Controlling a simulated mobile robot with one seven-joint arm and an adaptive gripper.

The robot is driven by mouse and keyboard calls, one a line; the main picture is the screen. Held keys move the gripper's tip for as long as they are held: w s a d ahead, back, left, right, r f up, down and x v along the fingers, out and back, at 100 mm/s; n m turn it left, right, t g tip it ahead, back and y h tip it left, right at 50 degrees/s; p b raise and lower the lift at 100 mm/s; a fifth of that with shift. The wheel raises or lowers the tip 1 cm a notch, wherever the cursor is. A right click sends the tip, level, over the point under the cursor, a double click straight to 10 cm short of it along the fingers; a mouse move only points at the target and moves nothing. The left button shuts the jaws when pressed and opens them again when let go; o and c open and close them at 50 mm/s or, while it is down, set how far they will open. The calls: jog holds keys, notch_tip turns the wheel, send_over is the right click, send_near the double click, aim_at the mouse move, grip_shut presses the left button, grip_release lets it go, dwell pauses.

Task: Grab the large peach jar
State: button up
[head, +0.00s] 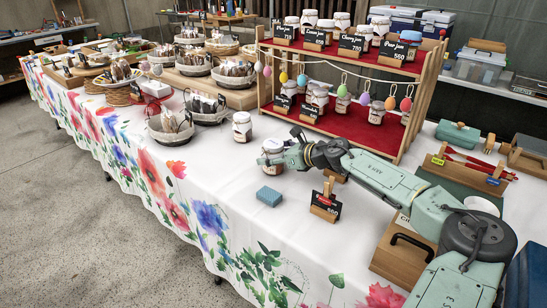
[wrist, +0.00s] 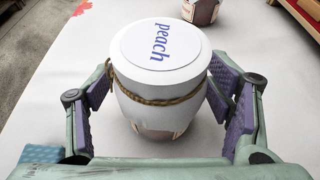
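The large peach jar (wrist: 158,98) has a white lid marked "peach", with twine round it below the lid. It stands on the white-covered table between the two fingers of my gripper (wrist: 160,92). The purple pads flank it closely on both sides, with a thin gap seeming to show. In the head view the jar (head: 272,146) is at the near side of the table, partly covered by my gripper (head: 281,158). My gripper is open around the jar. The jar's lower part is mostly hidden in the wrist view.
Another white-lidded jar (head: 242,127) stands behind on the left. A blue block (head: 269,196) lies in front, and a small black price sign (head: 326,205) stands to its right. A wooden shelf (head: 262,75) with jars and hanging eggs rises behind. Baskets (head: 170,128) stand farther left.

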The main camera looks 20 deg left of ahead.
jog(key=c, duration=1.4)
jog(key=shift+r, duration=0.1)
